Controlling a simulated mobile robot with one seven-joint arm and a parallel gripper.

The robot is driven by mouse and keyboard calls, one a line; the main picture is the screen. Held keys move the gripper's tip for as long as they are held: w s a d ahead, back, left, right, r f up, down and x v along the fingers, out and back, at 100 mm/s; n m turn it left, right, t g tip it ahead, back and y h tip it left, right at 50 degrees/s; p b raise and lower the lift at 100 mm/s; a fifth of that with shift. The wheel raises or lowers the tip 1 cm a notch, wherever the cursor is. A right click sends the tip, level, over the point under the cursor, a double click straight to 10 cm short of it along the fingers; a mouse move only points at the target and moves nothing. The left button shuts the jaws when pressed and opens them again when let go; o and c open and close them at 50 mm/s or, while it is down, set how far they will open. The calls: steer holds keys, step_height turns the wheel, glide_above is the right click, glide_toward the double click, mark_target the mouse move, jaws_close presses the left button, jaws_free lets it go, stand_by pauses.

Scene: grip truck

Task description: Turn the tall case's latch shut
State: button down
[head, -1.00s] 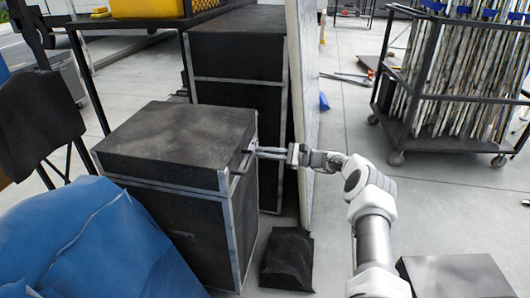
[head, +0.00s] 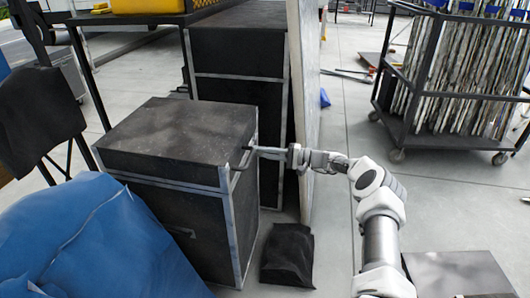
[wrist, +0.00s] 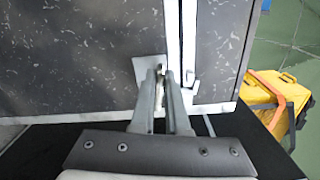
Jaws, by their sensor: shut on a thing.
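A black case (head: 160,195) with silver edging stands upright in the left middle of the head view, its lid down. A taller black case (head: 238,55) stands behind it. In the wrist view the speckled case wall (wrist: 80,60) fills the upper left. There my gripper (wrist: 166,76) is shut on the small metal latch (wrist: 160,72), by a plate and a metal strip. The fingers hide most of the latch, so its angle is unclear.
A pale upright panel (head: 305,110) stands close behind my gripper. A blue cloth-covered bulk (head: 95,245) is at front left, and a dark bag (head: 288,255) lies on the floor. A wheeled rack (head: 440,110) stands at back right. Floor between panel and rack is mostly clear.

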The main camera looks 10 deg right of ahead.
steer(key=shift+f+n, duration=0.15)
steer(key=shift+n, duration=0.85)
steer(key=c, duration=0.9)
jaws_free()
steer(key=p+v, duration=0.2)
steer(key=v, duration=1.5)
steer(key=shift+d, duration=0.2)
